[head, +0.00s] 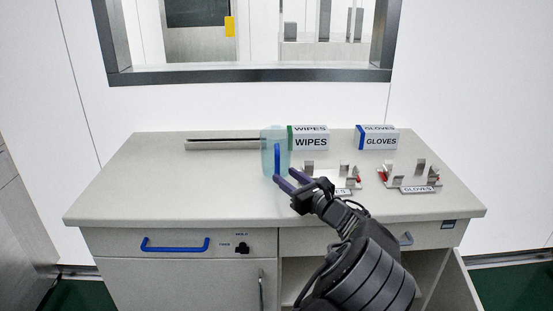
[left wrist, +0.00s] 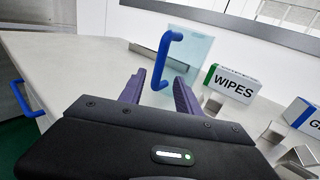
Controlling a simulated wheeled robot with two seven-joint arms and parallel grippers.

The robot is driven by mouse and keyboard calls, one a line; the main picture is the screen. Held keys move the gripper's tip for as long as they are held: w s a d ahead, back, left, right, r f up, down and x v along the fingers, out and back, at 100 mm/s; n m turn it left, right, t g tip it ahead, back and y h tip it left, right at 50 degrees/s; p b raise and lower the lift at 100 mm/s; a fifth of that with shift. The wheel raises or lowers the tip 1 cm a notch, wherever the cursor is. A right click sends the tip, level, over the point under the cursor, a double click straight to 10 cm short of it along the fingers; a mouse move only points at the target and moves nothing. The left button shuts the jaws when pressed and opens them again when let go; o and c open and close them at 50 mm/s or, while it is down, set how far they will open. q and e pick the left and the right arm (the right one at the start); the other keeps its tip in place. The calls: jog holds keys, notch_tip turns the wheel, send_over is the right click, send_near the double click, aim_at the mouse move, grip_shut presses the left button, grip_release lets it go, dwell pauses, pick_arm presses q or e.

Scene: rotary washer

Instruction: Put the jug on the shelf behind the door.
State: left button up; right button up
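The jug (head: 266,150) is a translucent teal vessel with a blue handle, upright on the counter; it also shows in the left wrist view (left wrist: 198,48), handle facing my gripper. My left gripper (head: 284,180) is open just in front of the handle; in the left wrist view (left wrist: 160,84) the handle's lower end appears between the fingertips. I cannot tell whether they touch it. A cabinet door (head: 457,284) at lower right stands open beside an open compartment (head: 296,274), partly hidden by my arm. Another cabinet door (head: 185,287) at left is shut. My right gripper is not in view.
A wipes box (head: 310,142) and a gloves box (head: 379,141) stand at the back, with labelled metal holders (head: 412,180) in front. A long metal rail (head: 222,144) lies behind left. A drawer with a blue handle (head: 175,245) is shut. The counter's left half (head: 160,190) is clear.

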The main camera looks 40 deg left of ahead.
aim_at(279, 172)
pick_arm(q)
jog(key=x, duration=0.4)
jog(key=shift+a+p, duration=0.3)
jog(key=shift+a, duration=0.1)
jog(key=shift+c, duration=0.4)
grip_shut()
dwell(1.0)
